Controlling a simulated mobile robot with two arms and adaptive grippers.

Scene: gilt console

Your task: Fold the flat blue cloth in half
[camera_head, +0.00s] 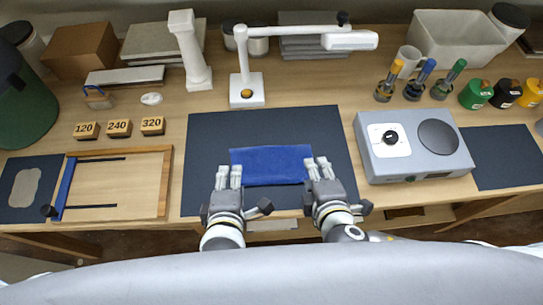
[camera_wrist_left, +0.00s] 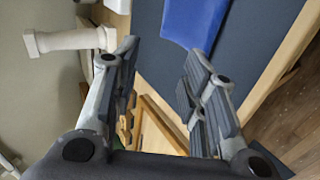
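The blue cloth (camera_head: 270,164) lies flat as a wide rectangle on the dark mat (camera_head: 270,125) in the head view. In the left wrist view the cloth (camera_wrist_left: 192,18) shows at the top, beyond the fingers. My left gripper (camera_head: 229,175) is at the cloth's left edge, near its front corner. In the left wrist view the left gripper (camera_wrist_left: 162,58) is open, with nothing between its fingers. My right gripper (camera_head: 318,168) is at the cloth's right edge, its fingers apart. Whether either gripper touches the cloth cannot be told.
A white lamp (camera_head: 247,90) stands behind the mat. A grey device (camera_head: 415,165) with a knob is to the right. A wooden frame (camera_head: 140,185) and numbered blocks (camera_head: 119,128) are to the left. The mat around the cloth is bare.

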